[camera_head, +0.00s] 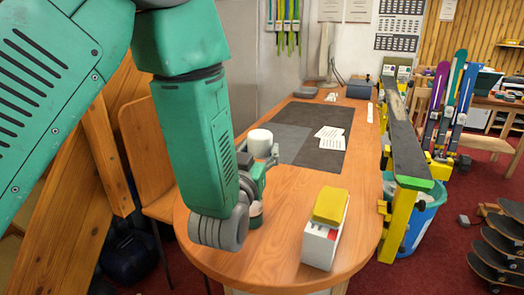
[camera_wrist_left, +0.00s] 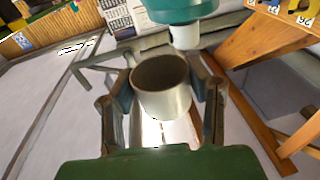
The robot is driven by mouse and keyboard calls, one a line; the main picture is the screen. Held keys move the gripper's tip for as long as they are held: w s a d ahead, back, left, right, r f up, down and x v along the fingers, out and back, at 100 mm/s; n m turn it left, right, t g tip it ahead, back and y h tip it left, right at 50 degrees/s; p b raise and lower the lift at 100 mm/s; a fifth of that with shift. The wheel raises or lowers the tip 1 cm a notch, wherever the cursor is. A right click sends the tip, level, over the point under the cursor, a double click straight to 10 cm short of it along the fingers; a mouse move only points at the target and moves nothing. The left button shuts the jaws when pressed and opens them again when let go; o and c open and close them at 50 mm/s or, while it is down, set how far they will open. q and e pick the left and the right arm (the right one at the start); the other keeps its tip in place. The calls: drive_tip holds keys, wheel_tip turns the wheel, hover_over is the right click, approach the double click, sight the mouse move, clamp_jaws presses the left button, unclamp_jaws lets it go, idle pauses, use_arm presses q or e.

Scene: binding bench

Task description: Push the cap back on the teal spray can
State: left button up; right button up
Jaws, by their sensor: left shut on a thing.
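My left gripper (camera_head: 262,164) is above the near left part of the bench. It is shut on a white, cup-like cap (camera_head: 259,142). In the left wrist view the cap (camera_wrist_left: 162,103) sits between the two fingers, with its dark hollow opening showing. The teal spray can (camera_wrist_left: 182,10) shows there at the top edge, partly cut off, with a narrower white end towards the cap. Cap and can look apart, with the cap a little off to the left. In the head view the can (camera_head: 256,214) is mostly hidden behind my arm and gripper. My right gripper is not in view.
A white box with a yellow top (camera_head: 326,228) stands on the wooden bench (camera_head: 275,258), to the right of my gripper. A dark mat (camera_head: 312,135) with papers lies farther back. A ski vise with yellow supports (camera_head: 400,212) runs along the right edge.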

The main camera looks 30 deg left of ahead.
use_arm(q)
drive_tip(key=shift+a+f, duration=0.25)
drive_tip(key=shift+a, duration=1.15)
drive_tip(key=shift+d, duration=0.35)
drive_tip(key=shift+a+f+b, duration=0.15)
drive_tip(key=shift+a+b, duration=0.15)
drive_tip(key=shift+a, duration=0.85)
drive_tip(key=shift+d, duration=0.6)
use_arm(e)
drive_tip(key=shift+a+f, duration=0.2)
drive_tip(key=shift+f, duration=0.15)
use_arm(q)
drive_tip(key=shift+a+f+b, duration=0.2)
drive_tip(key=shift+f+b, duration=0.3)
drive_tip(key=shift+f, duration=0.05)
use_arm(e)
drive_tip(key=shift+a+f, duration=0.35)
